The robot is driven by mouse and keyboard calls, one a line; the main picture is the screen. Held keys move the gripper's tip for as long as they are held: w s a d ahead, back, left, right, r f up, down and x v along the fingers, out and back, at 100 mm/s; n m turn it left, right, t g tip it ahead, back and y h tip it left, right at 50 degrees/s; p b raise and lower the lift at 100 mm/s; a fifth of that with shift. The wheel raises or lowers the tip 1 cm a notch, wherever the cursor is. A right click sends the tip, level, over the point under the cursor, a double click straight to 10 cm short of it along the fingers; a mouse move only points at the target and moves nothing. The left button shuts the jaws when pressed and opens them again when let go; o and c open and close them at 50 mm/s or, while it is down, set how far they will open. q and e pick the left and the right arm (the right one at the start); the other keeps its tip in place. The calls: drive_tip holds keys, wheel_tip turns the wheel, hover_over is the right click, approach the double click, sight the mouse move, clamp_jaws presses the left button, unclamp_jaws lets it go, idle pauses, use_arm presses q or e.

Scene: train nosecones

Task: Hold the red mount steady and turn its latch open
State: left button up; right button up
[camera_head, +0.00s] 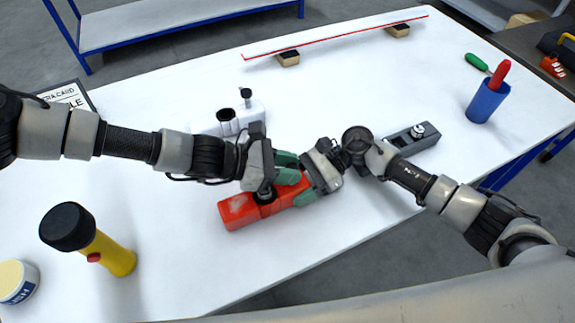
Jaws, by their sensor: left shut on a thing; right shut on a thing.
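The red mount (238,211) lies on the white table near the middle, slanting up to the right. Its dark latch (265,196) shows on top, partly hidden. My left gripper (268,181) comes in from the left, right over the mount, and appears shut on the latch; its fingertips are partly hidden. My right gripper (300,181) comes in from the right with green pads at the mount's right end. It is shut on the red mount, whose right part it covers.
A white mount (207,126) stands close behind the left gripper. A grey mount (424,140) lies right of the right gripper. A yellow flashlight (112,257) and a tub (20,283) stand at left. A blue cup (486,102) stands at right. The table's front is clear.

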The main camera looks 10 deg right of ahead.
use_arm(q)
drive_tip(key=m+g, duration=0.2)
drive_tip(key=m+g+y, duration=0.1)
drive_tip(key=g, duration=0.1)
drive_tip(key=m+g, duration=0.2)
drive_tip(key=shift+w+d+m+y, duration=0.15)
drive_tip(key=shift+w+m+y, duration=0.1)
drive_tip(key=shift+m+y, duration=0.05)
drive_tip(key=m+g+y, duration=0.3)
drive_tip(key=m+g, duration=0.1)
drive_tip(key=shift+w, duration=0.1)
idle(0.3)
drive_tip(key=o, duration=0.9)
drive_tip(key=shift+w, duration=0.1)
drive_tip(key=v, duration=1.2)
drive_tip(key=shift+d, duration=0.15)
drive_tip(key=shift+w, duration=0.1)
